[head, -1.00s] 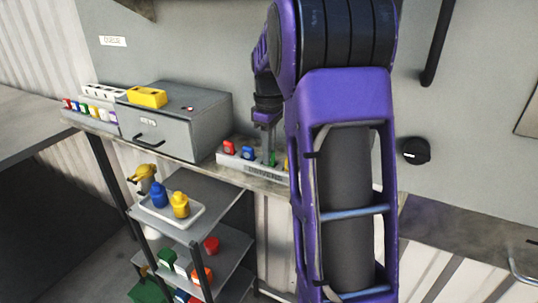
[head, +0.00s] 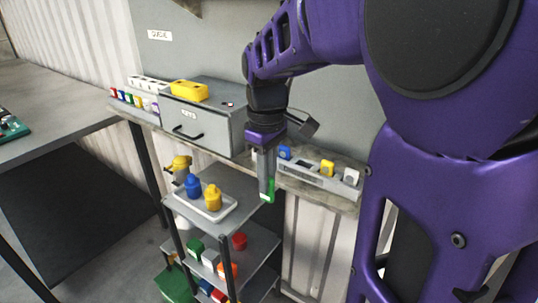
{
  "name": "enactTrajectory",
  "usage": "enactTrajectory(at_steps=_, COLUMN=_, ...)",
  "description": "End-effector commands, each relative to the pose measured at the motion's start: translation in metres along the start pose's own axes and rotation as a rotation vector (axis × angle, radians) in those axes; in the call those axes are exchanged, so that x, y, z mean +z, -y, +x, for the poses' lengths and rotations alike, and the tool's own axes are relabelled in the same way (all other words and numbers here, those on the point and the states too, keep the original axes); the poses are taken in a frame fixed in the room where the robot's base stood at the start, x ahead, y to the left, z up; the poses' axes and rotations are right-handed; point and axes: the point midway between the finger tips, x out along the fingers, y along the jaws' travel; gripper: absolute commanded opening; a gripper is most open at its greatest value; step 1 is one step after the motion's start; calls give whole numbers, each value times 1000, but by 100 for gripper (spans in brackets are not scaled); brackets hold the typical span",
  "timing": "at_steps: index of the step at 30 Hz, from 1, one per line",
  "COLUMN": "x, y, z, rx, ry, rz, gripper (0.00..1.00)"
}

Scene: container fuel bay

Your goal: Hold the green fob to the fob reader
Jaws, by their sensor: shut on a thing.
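My gripper (head: 267,190) points down and is shut on the green fob (head: 269,193), which shows at its fingertips. The fob is held in front of the shelf's front edge, just left of the fob rack (head: 312,179). Part of the fob is covered by the fingers. I cannot pick out the fob reader for certain in the head view.
The rack holds a blue fob (head: 285,153), a yellow fob (head: 327,168) and a white fob (head: 351,177). A grey drawer box (head: 203,120) with a yellow block (head: 189,91) stands left. Below, a cart carries a tray (head: 230,206) with bottles.

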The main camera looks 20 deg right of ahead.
Motion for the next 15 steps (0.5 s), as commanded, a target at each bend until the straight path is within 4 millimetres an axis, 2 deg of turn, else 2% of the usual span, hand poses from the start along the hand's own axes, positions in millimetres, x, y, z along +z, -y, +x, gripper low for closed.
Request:
enactTrajectory(at_steps=5, x=0, y=10, z=-7, rx=0, ry=0, rz=0, gripper=0)
enactTrajectory(at_steps=15, x=0, y=11, z=-34, rx=0, ry=0, rz=1, gripper=0)
